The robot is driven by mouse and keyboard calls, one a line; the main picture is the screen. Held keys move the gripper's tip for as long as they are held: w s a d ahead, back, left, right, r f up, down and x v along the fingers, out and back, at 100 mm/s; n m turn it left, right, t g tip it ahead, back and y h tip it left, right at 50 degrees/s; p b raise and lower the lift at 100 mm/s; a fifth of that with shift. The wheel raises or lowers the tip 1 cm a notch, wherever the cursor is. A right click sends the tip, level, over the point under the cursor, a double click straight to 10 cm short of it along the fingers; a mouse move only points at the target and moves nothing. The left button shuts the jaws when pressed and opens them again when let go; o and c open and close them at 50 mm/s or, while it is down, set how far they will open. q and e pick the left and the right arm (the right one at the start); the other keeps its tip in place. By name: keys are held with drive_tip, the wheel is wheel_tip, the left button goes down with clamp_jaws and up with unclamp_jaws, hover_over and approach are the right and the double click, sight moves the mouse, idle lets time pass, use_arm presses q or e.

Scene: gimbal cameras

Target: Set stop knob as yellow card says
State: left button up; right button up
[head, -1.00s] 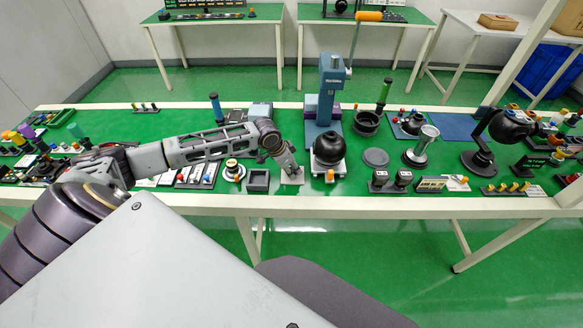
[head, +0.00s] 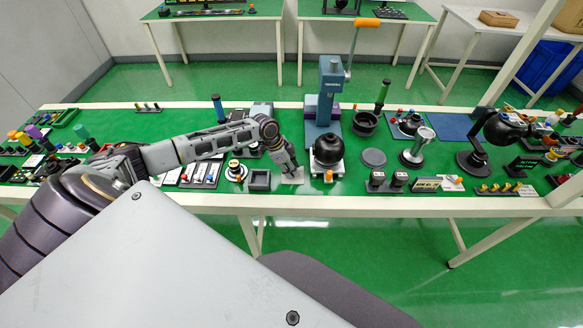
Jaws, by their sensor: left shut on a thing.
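My left gripper (head: 291,171) points down at a small pale plate (head: 293,180) near the front edge of the bench. Its fingers are shut on a small part there, which they hide; by its place it appears to be the stop knob, but its setting cannot be read. A dark label with yellowish lettering (head: 426,184) stands to the right, too small to read. I cannot make out for sure which card is the yellow one. My right gripper is not in view.
A blue press (head: 330,90) with an orange-ended lever and a black ball (head: 328,149) stands just right of the gripper. A dark square tray (head: 260,181) is close on its left. Switches and knobs crowd both ends of the green bench (head: 180,125).

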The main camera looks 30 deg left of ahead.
use_arm(q)
drive_tip(key=shift+w+m+g+h+b, duration=0.15)
drive_tip(key=shift+m+g, duration=0.3)
drive_tip(key=shift+m, duration=0.85)
drive_tip(key=shift+m+g+h+b, duration=0.2)
drive_tip(key=shift+m+g, duration=0.25)
drive_tip(key=shift+m, duration=0.85)
drive_tip(key=o, duration=1)
drive_tip(key=v, duration=1.2)
drive_tip(key=shift+d, duration=0.1)
